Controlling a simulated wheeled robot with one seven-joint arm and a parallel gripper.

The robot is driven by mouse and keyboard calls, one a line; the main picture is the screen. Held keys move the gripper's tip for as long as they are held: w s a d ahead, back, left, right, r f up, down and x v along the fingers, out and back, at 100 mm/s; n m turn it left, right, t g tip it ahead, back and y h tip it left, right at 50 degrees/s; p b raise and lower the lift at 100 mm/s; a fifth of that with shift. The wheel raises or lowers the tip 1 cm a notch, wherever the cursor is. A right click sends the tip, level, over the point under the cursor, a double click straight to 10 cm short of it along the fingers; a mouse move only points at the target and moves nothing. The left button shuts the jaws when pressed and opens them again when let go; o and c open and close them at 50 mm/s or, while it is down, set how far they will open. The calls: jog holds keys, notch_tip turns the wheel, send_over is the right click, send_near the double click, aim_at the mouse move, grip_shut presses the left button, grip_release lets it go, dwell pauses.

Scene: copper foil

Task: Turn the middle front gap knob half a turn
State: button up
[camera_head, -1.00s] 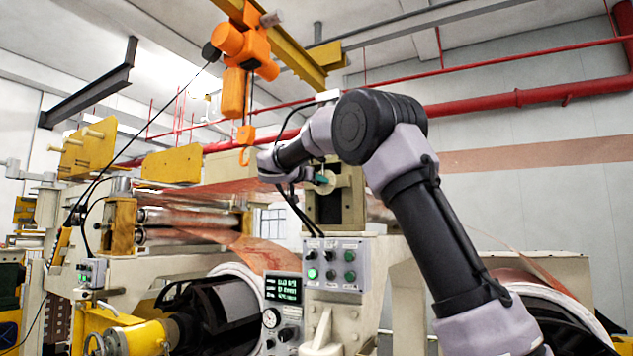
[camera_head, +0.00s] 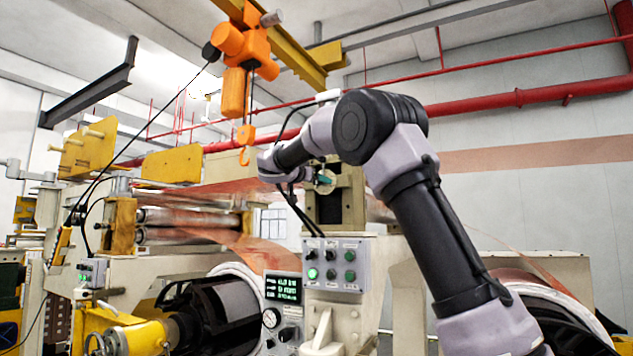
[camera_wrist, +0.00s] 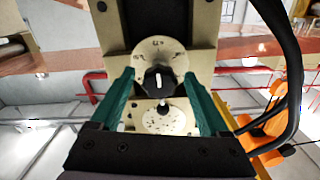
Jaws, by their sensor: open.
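A black knob with a white pointer line (camera_wrist: 159,80) sits on a pale round dial (camera_wrist: 160,54) in the wrist view. The pointer stands about upright in that view. A second pale round dial with a small white-tipped pointer (camera_wrist: 163,106) shows nearer the palm. My gripper (camera_wrist: 158,76) is open, with its teal fingers on either side of the black knob and visible space on both sides. How near the tips are in depth is unclear. In the head view my gripper (camera_head: 324,179) is at the machine's upper housing (camera_head: 347,205), and the knob is mostly hidden.
A button panel (camera_head: 335,264) is below the housing. Copper foil (camera_head: 245,247) runs through rollers to the left. An orange hoist (camera_head: 240,45) with a hook hangs left of my arm. A black cable loops past my wrist (camera_wrist: 291,70).

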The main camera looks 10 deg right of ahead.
jog(key=v, duration=1.1)
jog(key=shift+d, duration=0.1)
jog(key=s+d+f+n+g+y, duration=0.2)
jog(key=s+d+f+g+y, duration=0.1)
jog(key=s+d+f, duration=0.45)
jog(key=s+d+f+n+g+y, duration=0.1)
jog(key=s+d+f+g+y, duration=0.3)
jog(key=d+f, duration=0.5)
jog(key=s+a+f+n+y, duration=0.1)
jog(key=s+a+f+y, duration=0.1)
jog(key=s+f, duration=0.4)
jog(key=s+a+f+n+y, duration=0.1)
jog(key=s+f+y, duration=0.3)
jog(key=s, duration=1.2)
notch_tip(320, 180, down, 2)
jog(key=shift+s+a+f+n+y, duration=0.2)
jog(key=shift+s+a+n+y, duration=0.1)
jog(key=shift+a, duration=0.25)
